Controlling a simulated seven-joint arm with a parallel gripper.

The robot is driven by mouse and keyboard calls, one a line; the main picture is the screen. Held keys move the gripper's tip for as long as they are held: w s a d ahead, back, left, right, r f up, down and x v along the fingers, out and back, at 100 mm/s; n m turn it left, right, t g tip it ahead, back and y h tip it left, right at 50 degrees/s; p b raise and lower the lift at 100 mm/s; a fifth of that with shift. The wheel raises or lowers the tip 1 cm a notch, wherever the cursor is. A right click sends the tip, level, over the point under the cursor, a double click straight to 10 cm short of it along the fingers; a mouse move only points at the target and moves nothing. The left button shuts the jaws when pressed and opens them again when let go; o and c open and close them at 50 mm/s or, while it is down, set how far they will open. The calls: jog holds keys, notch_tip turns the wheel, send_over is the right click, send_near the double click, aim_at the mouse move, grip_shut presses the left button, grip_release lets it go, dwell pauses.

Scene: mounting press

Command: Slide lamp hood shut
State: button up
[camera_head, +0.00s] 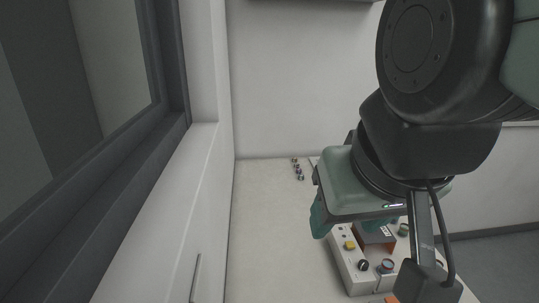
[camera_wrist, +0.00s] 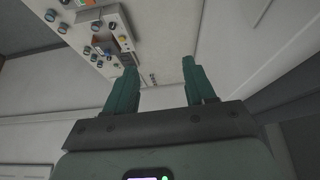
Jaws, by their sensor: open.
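A white mounting press panel (camera_head: 350,274) with knobs and buttons stands on the worktop, partly hidden by my arm in the head view. A brown, dark-edged block (camera_head: 374,240) on it could be the lamp hood; I cannot tell whether it is open or shut. In the wrist view the panel (camera_wrist: 85,18) is at the upper left, beyond my left finger. My gripper (camera_wrist: 159,68) is open, with nothing between its fingers. In the head view it hangs near the panel's back left part, and one finger shows clearly. The picture shows no clear contact with the panel.
Several small dark items (camera_head: 297,168) lie in a row at the back of the pale worktop (camera_head: 272,225). A white wall with a dark-framed window (camera_head: 172,118) bounds the left. The worktop left of the panel is clear.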

jog(key=shift+c, duration=0.5)
jog(key=w+r+n+g, duration=0.2)
jog(key=w+n, duration=0.3)
jog(key=m, duration=0.5)
send_over(373, 235)
jog(key=s+d, duration=0.1)
jog(key=s, duration=0.1)
notch_tip(373, 235, down, 28)
jog(key=shift+t, duration=0.5)
jog(key=x, duration=1)
jog(key=shift+w+d+f, duration=0.1)
jog(key=shift+f, duration=0.2)
